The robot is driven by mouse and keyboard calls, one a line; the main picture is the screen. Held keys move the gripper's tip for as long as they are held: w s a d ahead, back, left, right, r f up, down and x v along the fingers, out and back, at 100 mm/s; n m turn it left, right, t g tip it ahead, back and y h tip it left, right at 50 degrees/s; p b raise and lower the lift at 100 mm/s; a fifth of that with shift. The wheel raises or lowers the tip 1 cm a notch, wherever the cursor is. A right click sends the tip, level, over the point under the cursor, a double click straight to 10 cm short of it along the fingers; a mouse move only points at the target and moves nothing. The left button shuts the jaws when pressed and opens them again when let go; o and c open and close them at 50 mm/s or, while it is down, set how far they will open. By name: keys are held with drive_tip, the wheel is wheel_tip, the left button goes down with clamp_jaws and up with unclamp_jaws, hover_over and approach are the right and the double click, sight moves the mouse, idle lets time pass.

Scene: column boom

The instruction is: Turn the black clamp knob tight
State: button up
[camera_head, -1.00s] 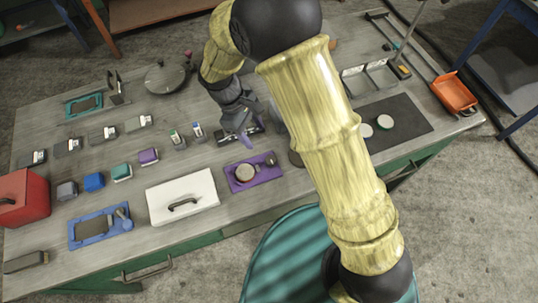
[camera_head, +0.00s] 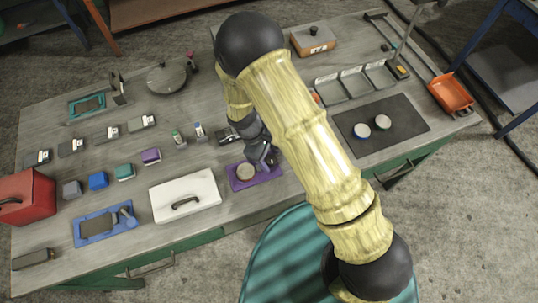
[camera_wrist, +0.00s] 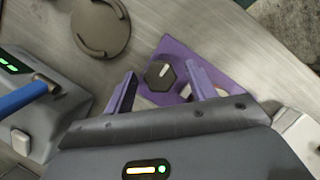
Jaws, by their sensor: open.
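The black clamp knob (camera_wrist: 160,75) has a faceted rim and a short white line on top. It sits on a purple plate (camera_wrist: 180,50), which in the head view (camera_head: 260,181) lies near the table's front edge with a round tan disc (camera_head: 245,172) on it. My gripper (camera_wrist: 160,70) is open, its two purple fingers on either side of the knob in the wrist view, with gaps showing on both sides. I cannot tell whether the fingertips are level with the knob. In the head view my gripper (camera_head: 262,158) covers the knob.
A grey box with green display lights (camera_wrist: 18,75) and a blue rod (camera_wrist: 22,98) are left of my gripper. A dark round piece (camera_wrist: 100,25) lies beyond. A white case (camera_head: 185,196) stands left of the plate; a dark mat (camera_head: 400,125) lies right.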

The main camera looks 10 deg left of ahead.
drive_tip(key=c, duration=1)
